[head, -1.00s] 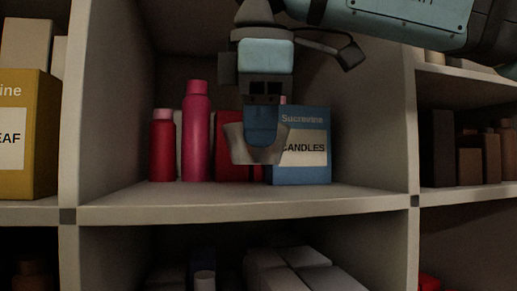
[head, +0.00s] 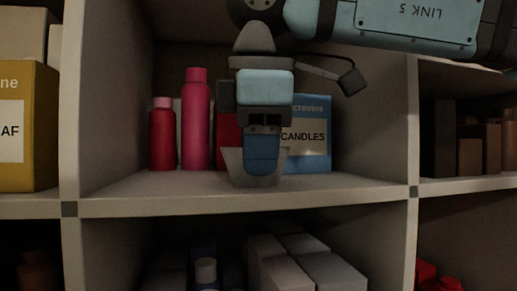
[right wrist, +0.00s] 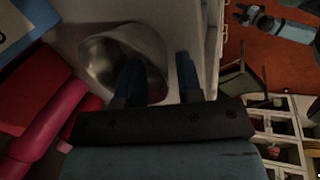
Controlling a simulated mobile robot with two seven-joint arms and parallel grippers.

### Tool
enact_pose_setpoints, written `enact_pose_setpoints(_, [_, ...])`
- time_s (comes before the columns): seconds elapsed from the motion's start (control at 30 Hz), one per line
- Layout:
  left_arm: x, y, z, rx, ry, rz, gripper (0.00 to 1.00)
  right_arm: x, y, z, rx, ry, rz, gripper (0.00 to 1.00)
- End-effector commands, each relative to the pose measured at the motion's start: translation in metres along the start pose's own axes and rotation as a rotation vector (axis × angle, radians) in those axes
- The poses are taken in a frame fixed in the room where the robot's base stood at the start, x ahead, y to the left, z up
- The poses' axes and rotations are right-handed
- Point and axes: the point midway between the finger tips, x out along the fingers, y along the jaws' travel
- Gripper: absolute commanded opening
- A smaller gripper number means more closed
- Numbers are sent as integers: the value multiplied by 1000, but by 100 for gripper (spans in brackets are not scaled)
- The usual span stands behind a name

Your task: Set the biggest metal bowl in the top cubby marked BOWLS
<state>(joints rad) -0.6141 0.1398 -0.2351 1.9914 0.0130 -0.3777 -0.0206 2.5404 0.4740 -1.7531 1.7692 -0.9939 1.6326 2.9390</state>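The metal bowl (head: 234,166) stands on the shelf board near its front edge, partly hidden by my right gripper (head: 261,170). The bowl looks upright. In the right wrist view the shiny bowl (right wrist: 100,60) has one finger of my right gripper (right wrist: 160,78) inside it and the other outside. The fingers are wide apart, with a gap between the outer finger and the bowl's wall. What seems to be my left gripper (right wrist: 244,14) is small and far off in that view; its fingers are unclear. No BOWLS marking is readable.
Behind the bowl stand a red bottle (head: 162,138), a pink bottle (head: 196,122) and a blue CANDLES box (head: 310,150). Upright dividers (head: 390,130) bound the cubby. The board's front right is clear.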

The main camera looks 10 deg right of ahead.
Motion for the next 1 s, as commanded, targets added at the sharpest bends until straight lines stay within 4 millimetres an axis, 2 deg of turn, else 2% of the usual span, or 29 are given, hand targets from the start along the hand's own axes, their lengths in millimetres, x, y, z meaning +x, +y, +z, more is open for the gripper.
enact_pose_setpoints(0.17, [-1,0,-2,0,1,0,43,-4,0,0,0,0,1,33])
enact_pose_setpoints(0.27, [1,0,0,0,4,0,43,-15,0,-1,1,2,3,33])
enact_pose_setpoints(0.7, [9,0,13,0,2,0,43,-103,0,0,1,2,2,33])
enact_pose_setpoints(0.83, [10,0,15,0,1,0,43,-116,0,0,1,0,1,33])
enact_pose_setpoints(1.0, [10,0,15,0,1,0,43,-122,0,0,0,0,0,33])
